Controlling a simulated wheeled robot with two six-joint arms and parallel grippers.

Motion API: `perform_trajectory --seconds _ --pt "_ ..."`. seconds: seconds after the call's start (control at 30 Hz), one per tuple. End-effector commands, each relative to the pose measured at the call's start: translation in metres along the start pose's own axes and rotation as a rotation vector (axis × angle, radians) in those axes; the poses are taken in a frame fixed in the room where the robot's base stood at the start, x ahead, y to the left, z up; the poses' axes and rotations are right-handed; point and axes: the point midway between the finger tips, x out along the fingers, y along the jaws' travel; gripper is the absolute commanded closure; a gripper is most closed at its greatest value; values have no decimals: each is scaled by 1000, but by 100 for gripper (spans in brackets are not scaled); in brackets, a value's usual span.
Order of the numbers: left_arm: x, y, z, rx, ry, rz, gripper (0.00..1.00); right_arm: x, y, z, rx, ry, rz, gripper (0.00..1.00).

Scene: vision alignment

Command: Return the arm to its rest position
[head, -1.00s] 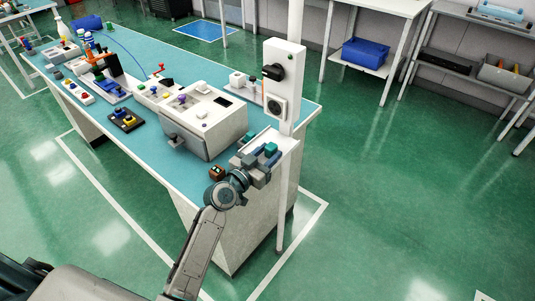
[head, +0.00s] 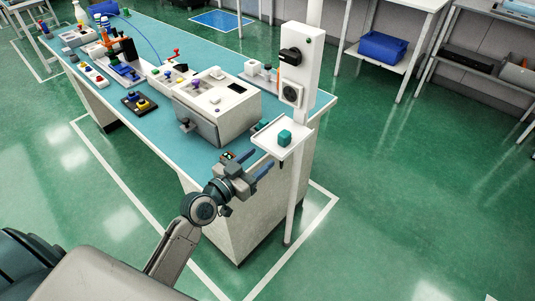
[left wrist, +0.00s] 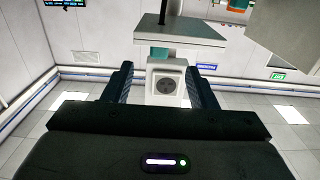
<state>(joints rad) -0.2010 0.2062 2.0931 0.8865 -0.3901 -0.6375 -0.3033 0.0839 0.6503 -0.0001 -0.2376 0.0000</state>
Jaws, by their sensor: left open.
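My left gripper (head: 262,161) is in the head view, just in front of and below a small white shelf (head: 268,141) on the post. Its two blue-grey fingers are spread with nothing between them. A teal block (head: 284,138) stands on the shelf, apart from the fingers. In the left wrist view the dark fingers of my left gripper (left wrist: 164,82) are apart, and a white box with a round grey socket (left wrist: 167,86) shows beyond the gap. My left arm reaches up from the lower left of the head view. My right gripper is not in view.
The long blue-topped bench (head: 160,50) with a white machine (head: 217,108) lies close behind the gripper. The post carries a white switch box (head: 300,70). Green floor is open to the right.

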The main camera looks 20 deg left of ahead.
Motion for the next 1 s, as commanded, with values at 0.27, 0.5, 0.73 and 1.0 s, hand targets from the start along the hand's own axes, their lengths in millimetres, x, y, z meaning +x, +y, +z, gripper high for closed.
perform_trajectory --seconds 0.27,0.5,0.73,1.0 --pt "-10 0 0 -1 -1 1 48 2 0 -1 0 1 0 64" --pt "-34 28 32 8 -195 60 48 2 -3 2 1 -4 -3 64" --pt "-118 56 99 -4 -678 35 48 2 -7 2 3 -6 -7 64" --pt "-199 54 127 -45 -1028 -124 48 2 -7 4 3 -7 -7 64"
